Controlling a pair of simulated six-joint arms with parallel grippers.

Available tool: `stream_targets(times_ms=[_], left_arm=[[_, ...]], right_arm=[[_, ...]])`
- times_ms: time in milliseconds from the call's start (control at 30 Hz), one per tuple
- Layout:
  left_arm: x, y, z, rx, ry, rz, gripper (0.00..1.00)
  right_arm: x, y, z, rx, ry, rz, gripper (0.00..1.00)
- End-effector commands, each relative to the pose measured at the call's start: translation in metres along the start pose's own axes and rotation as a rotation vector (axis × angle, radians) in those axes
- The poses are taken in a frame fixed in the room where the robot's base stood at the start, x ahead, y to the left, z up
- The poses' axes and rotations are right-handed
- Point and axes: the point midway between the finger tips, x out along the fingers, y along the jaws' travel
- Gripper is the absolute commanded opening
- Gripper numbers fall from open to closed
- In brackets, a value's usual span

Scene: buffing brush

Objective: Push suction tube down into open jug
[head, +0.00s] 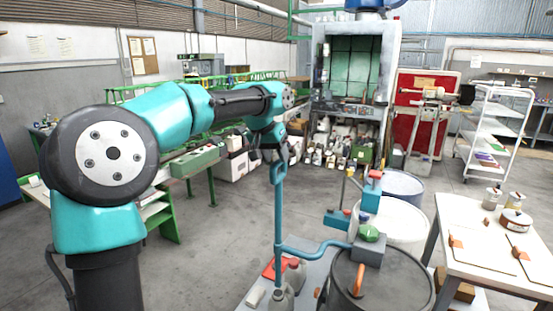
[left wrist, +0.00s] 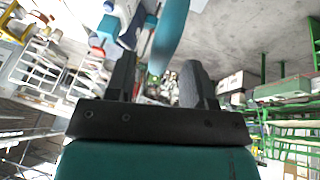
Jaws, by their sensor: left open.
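The suction tube (head: 278,222) is a blue upright pipe with a loop at its top and a side branch curving right to a pump on a dark drum. Its lower end meets the mouth area of a small grey jug (head: 282,300) near the bottom edge; how deep it sits I cannot tell. My left gripper (head: 280,156) is open just above the tube's top loop. In the left wrist view my left gripper (left wrist: 157,62) has its fingers apart, with the blue tube (left wrist: 170,35) beyond and between their tips. My right gripper is not in view.
The dark drum (head: 392,291) with an orange handle stands right of the tube. Pale drums (head: 398,222) are behind it. A white table (head: 478,253) with brushes and tins is at the right. A red item (head: 272,267) lies beside the jug. Floor left of the tube is clear.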

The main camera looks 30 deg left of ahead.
Motion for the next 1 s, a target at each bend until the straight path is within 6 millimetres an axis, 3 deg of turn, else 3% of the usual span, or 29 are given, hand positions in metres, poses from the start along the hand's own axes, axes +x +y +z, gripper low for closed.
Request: stream_targets(times_ms=[167, 467, 900, 1000], left_arm=[[0.0122, -0.0004, 0.0001, 0.000, 0.001, 0.000, 0.48], [0.0135, -0.0002, 0.0000, 0.000, 0.001, 0.000, 0.47], [0.0132, -0.0001, 0.0000, 0.000, 0.001, 0.000, 0.05], [0.0132, -0.0001, 0.0000, 0.000, 0.001, 0.000, 0.00]], right_arm=[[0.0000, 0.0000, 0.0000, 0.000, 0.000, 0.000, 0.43], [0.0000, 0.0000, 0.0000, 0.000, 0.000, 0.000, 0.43], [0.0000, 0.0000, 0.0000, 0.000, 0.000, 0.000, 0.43], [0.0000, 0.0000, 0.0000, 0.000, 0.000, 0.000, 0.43]])
